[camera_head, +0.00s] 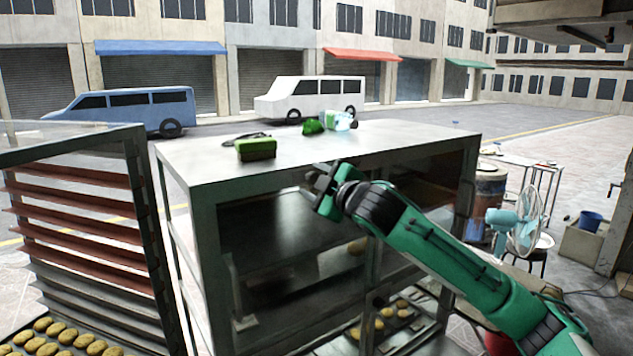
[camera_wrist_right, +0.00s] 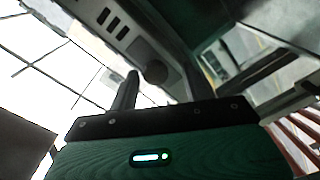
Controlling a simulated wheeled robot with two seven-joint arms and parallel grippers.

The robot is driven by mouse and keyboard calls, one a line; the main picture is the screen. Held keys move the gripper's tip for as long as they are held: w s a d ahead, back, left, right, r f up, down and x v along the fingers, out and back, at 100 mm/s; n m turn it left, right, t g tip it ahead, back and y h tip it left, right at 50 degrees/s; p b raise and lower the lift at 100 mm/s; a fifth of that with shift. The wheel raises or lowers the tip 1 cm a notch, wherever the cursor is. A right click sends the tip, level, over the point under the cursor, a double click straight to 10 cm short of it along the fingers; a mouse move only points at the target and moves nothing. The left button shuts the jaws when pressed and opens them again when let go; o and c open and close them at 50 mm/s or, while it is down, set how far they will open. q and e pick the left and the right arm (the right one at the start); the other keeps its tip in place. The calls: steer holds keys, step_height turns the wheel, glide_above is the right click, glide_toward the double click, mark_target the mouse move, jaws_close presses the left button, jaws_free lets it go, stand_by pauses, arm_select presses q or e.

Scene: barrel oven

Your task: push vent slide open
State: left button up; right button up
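My right gripper (camera_head: 322,187) is at the upper front edge of the steel cabinet (camera_head: 190,225). Contact cannot be made out. The slide is not clear in the head view. My left gripper is out of view.
A green box (camera_head: 256,149) and a bottle (camera_head: 340,121) lie on the cabinet top. Trays of buns (camera_head: 395,318) sit inside the cabinet. A tray rack (camera_head: 85,235) stands at left. A fan (camera_head: 528,222) stands at right.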

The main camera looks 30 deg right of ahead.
steer(key=shift+d, duration=0.1)
steer(key=shift+s+d+f+b, duration=0.1)
steer(key=shift+s+b, duration=0.25)
steer(key=shift+s, duration=0.05)
steer(key=s+b, duration=0.6)
steer(key=s, duration=0.7)
steer(key=shift+d, duration=0.3)
